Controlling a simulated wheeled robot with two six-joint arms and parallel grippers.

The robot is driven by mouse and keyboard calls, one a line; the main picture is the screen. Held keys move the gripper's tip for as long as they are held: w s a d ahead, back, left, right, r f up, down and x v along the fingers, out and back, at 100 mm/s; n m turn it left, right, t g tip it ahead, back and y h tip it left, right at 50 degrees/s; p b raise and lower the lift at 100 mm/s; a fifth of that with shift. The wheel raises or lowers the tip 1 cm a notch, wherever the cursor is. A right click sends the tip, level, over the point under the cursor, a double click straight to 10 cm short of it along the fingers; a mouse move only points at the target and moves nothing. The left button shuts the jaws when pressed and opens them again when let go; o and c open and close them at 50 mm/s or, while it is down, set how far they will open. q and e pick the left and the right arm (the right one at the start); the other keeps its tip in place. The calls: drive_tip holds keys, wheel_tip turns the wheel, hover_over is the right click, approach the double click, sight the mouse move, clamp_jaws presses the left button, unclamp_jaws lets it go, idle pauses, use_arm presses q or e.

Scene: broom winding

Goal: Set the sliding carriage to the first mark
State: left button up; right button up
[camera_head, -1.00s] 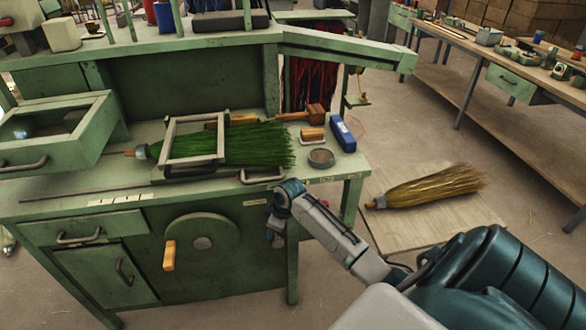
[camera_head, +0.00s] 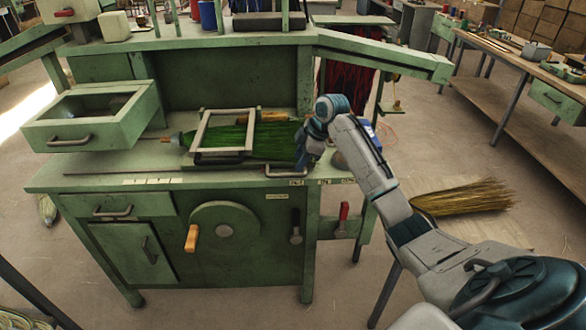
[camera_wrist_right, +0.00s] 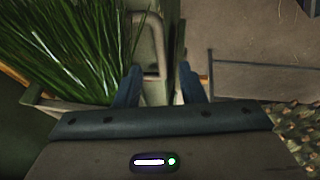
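A pale rectangular frame (camera_head: 202,134) stands over a green-bristled broom (camera_head: 262,150) on the green workbench; I take it as part of the sliding carriage. A U-shaped metal handle (camera_head: 285,174) sits at the bench's front edge, right of the frame. Small white mark labels (camera_head: 150,181) lie along the front edge at left, with others (camera_head: 296,183) near the handle. My right gripper (camera_head: 302,160) is at the handle. In the right wrist view its fingers (camera_wrist_right: 160,88) are apart, with the handle loop (camera_wrist_right: 150,45) between or just beyond them; contact is unclear. My left gripper is out of view.
An open green drawer box (camera_head: 90,135) stands at the bench's left. A wheel with an orange crank handle (camera_head: 191,238) is on the front panel. A straw broom (camera_head: 465,197) lies on a floor board at right. The arm partly hides a blue object on the bench.

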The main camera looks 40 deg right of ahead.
sight(290, 174)
drive_tip(key=p+x, duration=0.1)
drive_tip(key=x, duration=0.5)
clamp_jaws()
